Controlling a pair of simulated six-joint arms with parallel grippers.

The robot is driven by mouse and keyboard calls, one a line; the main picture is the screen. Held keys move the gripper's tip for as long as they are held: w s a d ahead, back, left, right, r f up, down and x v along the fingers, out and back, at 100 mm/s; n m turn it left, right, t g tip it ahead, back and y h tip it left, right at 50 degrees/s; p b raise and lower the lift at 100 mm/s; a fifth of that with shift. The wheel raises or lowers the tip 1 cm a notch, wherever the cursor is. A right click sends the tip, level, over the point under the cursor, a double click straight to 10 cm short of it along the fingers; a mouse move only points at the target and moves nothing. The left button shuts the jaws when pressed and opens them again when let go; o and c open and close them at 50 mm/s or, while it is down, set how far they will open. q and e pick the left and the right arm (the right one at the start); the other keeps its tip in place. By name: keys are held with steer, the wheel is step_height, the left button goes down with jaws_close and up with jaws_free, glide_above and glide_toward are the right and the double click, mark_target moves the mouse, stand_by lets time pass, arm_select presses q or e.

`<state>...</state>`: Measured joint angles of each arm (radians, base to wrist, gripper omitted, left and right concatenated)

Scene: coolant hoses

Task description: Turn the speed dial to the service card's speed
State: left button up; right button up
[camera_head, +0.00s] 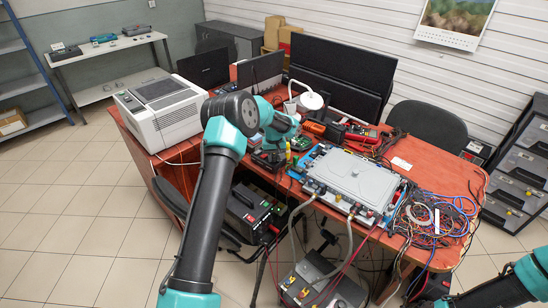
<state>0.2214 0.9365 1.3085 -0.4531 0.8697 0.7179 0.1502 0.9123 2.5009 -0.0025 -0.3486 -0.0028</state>
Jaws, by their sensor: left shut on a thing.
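My left arm reaches up from the bottom and bends down over the table's front edge. My left gripper (268,158), dark and small here, is low at the table, left of the large grey-lidded unit (350,174). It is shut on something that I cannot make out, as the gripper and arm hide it. I cannot pick out the speed dial. A small white card (401,163) lies on the table right of the grey-lidded unit; whether it is the service card is too small to tell. My right arm shows at the bottom right, its gripper out of view.
Hoses run from the grey-lidded unit down to a grey box (318,287) on the floor. Tangled cables (436,215) cover the right of the red-brown table (408,258). A white printer (160,115) stands at left; laptops and a red multimeter (360,132) are behind.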

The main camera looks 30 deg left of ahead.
mark_target(274, 158)
arm_select(q)
steer(key=m, duration=0.5)
steer(key=shift+m, duration=0.3)
stand_by(0.4)
steer(key=o, duration=0.9)
step_height(274, 158, up, 18)
steer(key=shift+f, duration=0.25)
